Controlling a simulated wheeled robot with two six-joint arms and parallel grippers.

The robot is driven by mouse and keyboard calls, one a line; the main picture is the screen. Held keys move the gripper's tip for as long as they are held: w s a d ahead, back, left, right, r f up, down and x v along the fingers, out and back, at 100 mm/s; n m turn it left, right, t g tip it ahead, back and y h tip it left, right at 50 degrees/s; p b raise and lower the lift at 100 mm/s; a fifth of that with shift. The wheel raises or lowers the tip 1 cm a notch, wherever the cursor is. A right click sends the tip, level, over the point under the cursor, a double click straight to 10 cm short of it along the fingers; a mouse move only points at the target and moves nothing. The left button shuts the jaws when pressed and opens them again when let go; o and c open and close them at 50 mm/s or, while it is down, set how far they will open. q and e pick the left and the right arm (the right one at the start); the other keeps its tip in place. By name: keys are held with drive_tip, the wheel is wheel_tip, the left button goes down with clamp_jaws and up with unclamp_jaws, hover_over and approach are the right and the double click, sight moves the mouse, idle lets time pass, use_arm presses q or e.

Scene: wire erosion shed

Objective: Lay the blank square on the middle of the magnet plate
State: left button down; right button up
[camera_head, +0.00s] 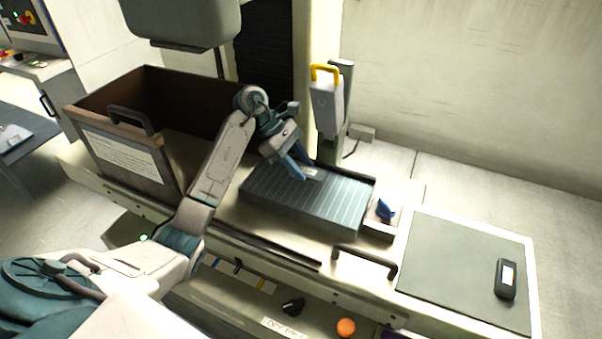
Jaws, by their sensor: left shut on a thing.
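The magnet plate (325,206) is a dark, finely ribbed block on the machine bed in the middle of the view. My left gripper (303,166) reaches over its far left part with blue fingers pointing down. It is shut on the blank (314,173), a small grey piece with a light patch, partly hidden by the fingers. The blank appears at or just above the plate's far edge; I cannot tell if it touches. My right gripper is not in view.
A large open brown bin (125,160) stands left of the plate. A yellow-handled grey unit (325,100) rises behind it. A small holder with a blue knob (385,208) adjoins the plate's right end. A grey panel (455,260) bears a black device (506,279).

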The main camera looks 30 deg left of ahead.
use_arm(q)
drive_tip(key=f, duration=0.1)
drive_tip(key=f+p, duration=0.1)
drive_tip(key=shift+s+f, duration=0.2)
drive_tip(key=shift+f, duration=0.2)
drive_tip(key=shift+w+f, duration=0.15)
drive_tip(key=shift+f, duration=0.15)
drive_tip(key=c, duration=0.9)
unclamp_jaws()
